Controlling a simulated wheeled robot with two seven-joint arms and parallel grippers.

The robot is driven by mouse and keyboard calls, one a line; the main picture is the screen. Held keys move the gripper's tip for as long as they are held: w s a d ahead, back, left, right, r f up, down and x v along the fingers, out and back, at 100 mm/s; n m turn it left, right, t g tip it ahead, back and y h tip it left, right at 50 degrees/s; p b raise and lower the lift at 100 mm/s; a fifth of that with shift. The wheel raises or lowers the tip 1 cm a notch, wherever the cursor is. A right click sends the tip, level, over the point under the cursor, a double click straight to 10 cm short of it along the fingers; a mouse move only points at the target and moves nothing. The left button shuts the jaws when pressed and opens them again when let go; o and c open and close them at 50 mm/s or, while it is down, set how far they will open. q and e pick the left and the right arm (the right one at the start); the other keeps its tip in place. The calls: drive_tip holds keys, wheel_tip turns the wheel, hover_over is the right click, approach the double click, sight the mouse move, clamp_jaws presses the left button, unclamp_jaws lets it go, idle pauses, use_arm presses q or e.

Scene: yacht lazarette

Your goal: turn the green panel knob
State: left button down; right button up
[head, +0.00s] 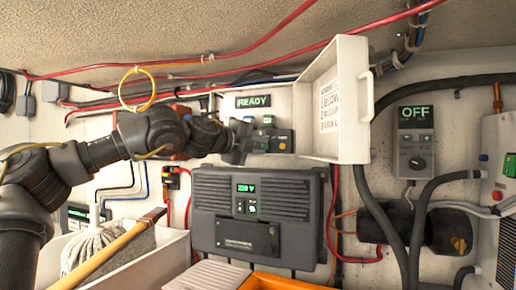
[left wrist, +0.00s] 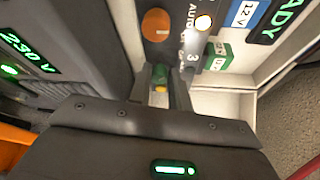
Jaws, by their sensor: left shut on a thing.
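The green panel knob (left wrist: 160,76) shows in the left wrist view as a small green piece with a yellow part, between my fingertips. My left gripper (left wrist: 161,88) is shut on it, one finger on each side. In the head view my left gripper (head: 240,141) reaches in from the left to the panel (head: 281,141), below the lit READY display (head: 253,101). The knob is hidden behind the gripper there. My right gripper is not in view.
An open white cover (head: 350,105) stands out just right of the panel. A dark grey unit (head: 290,195) with a green readout is below. Red cables run overhead. A white bin (head: 150,265) with a mop (head: 92,245) stands at lower left. Black hoses hang at right.

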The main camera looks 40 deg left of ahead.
use_arm(q)
drive_tip(key=c, duration=1.3)
unclamp_jaws()
drive_tip(key=shift+s+b, duration=0.35)
drive_tip(key=shift+s, duration=0.1)
drive_tip(key=s+r+b, duration=0.1)
drive_tip(key=s+b, duration=0.2)
drive_tip(key=s, duration=0.7)
drive_tip(key=shift+a+b, duration=0.3)
drive_tip(key=shift+w, duration=0.1)
